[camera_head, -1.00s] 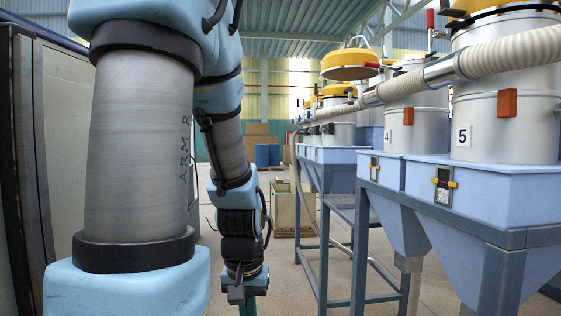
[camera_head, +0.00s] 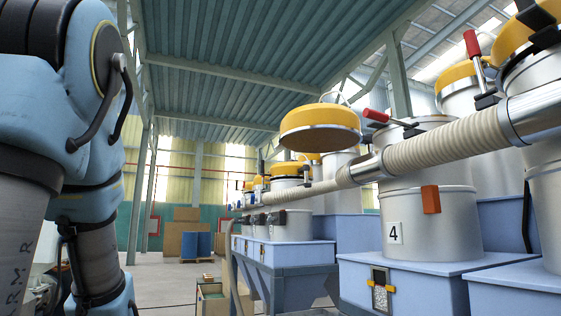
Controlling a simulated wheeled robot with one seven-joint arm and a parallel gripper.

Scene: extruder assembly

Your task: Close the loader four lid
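Loader four (camera_head: 431,218) is a grey metal cylinder with a "4" label, on a blue hopper (camera_head: 420,290) at the right. Its yellow lid (camera_head: 318,127) appears raised and tilted, out to the left of the loader's top. A red-handled lever (camera_head: 376,115) sticks out at the loader's upper rim, near the lid. My arm is at the left edge, well away from the lid and loader. My gripper is outside the picture, so its state is not shown.
A ribbed hose (camera_head: 450,143) and metal pipe run across the front of the loader. More loaders with yellow lids (camera_head: 291,169) stand behind. Another loader stands close at the right. Open floor (camera_head: 165,280) lies between my arm and the hoppers.

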